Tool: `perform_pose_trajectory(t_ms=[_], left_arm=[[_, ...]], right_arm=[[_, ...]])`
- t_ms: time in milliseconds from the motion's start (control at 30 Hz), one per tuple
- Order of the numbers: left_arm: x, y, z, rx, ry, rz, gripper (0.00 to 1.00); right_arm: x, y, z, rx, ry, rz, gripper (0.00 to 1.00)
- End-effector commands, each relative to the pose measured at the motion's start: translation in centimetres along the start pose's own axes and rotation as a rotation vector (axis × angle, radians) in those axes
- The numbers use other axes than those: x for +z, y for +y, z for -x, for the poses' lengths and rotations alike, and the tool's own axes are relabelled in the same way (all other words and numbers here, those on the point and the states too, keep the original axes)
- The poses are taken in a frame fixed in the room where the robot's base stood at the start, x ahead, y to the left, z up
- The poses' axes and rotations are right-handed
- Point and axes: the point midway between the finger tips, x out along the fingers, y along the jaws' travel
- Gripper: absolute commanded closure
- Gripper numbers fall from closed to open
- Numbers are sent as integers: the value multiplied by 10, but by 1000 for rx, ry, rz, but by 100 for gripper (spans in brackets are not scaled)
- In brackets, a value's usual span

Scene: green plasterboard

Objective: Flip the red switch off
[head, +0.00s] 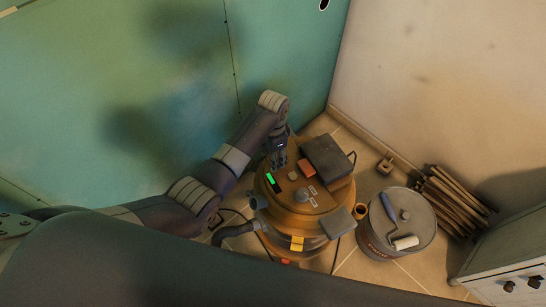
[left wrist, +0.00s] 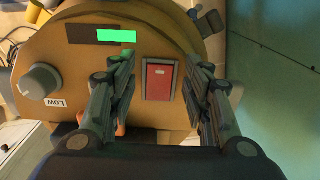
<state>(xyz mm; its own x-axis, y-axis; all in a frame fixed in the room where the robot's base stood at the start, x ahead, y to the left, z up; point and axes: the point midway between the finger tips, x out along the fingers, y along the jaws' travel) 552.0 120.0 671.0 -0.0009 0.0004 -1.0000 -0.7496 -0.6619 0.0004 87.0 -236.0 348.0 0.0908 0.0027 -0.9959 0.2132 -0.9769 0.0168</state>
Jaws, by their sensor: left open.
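The red switch (left wrist: 159,80) shows in the left wrist view as a red rectangular rocker in a dark frame on the tan top of a round machine (left wrist: 68,25). My left gripper (left wrist: 163,62) is open, with one finger on each side of the switch and nothing held. In the head view the left gripper (head: 278,163) points down over the back left part of the orange machine (head: 293,220). I cannot make out the switch for sure there. Whether the fingertips touch the panel is unclear. My right gripper is not in view.
A part-lit green bar (left wrist: 116,36) and a grey knob (left wrist: 40,80) lie near the switch. Wood sticks (head: 452,200) and a white cabinet (head: 505,270) are further right. The green wall (head: 290,50) is close behind.

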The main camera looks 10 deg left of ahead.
Motion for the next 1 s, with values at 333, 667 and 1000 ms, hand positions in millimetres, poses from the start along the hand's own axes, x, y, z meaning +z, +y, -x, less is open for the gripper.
perform_pose_trajectory(t_ms=[333, 667, 1000], left_arm=[[0, 0, -8, 0, 1, 0, 55], [0, 0, -8, 0, 1, 0, 99], [-6, 0, -8, 2, -95, -3, 99]], right_arm=[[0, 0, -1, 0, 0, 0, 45], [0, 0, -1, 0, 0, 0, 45], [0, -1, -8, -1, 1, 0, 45]])
